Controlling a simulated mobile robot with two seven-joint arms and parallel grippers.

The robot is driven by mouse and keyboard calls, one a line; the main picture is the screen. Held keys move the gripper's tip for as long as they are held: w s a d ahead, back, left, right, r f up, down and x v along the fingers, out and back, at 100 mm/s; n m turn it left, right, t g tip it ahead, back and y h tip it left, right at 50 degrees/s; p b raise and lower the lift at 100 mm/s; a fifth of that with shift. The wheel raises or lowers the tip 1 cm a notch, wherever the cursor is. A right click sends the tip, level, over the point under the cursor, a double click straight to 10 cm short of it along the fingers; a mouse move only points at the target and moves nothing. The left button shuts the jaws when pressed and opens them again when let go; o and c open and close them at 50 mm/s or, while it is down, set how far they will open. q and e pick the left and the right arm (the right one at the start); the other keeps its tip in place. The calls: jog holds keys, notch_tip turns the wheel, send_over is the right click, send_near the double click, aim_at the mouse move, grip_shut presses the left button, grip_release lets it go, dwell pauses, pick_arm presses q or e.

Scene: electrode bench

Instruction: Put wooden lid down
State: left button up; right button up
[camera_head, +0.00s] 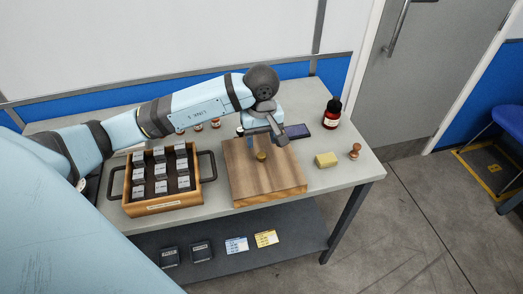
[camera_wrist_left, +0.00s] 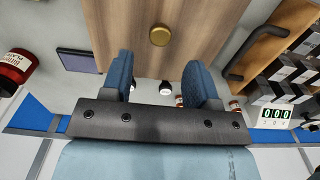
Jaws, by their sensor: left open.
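The wooden lid (camera_head: 275,180) is a square brown wooden board with a small round brass knob (camera_head: 261,156). It lies flat at the middle of the bench, right of the tray; whether something is under it is hidden. It also shows in the left wrist view (camera_wrist_left: 195,25), with the knob (camera_wrist_left: 159,35) just beyond my fingertips. My left gripper (camera_head: 264,139) is over the back part of the lid, pointing down. Its two blue fingers (camera_wrist_left: 158,65) are apart with nothing between them, clear of the knob. My right gripper is not in view.
A wooden tray (camera_head: 160,208) with dark handles holds several grey blocks, left of the lid. A dark flat device (camera_head: 297,131), red-brown bottle (camera_head: 332,112), yellow sponge (camera_head: 326,160) and wooden stamp (camera_head: 355,151) are right. Small bottles stand behind. The bench's front right is clear.

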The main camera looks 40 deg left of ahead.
aim_at(262, 155)
pick_arm(q)
notch_tip(262, 155, up, 5)
jog(key=shift+r, duration=0.2)
dwell(0.6)
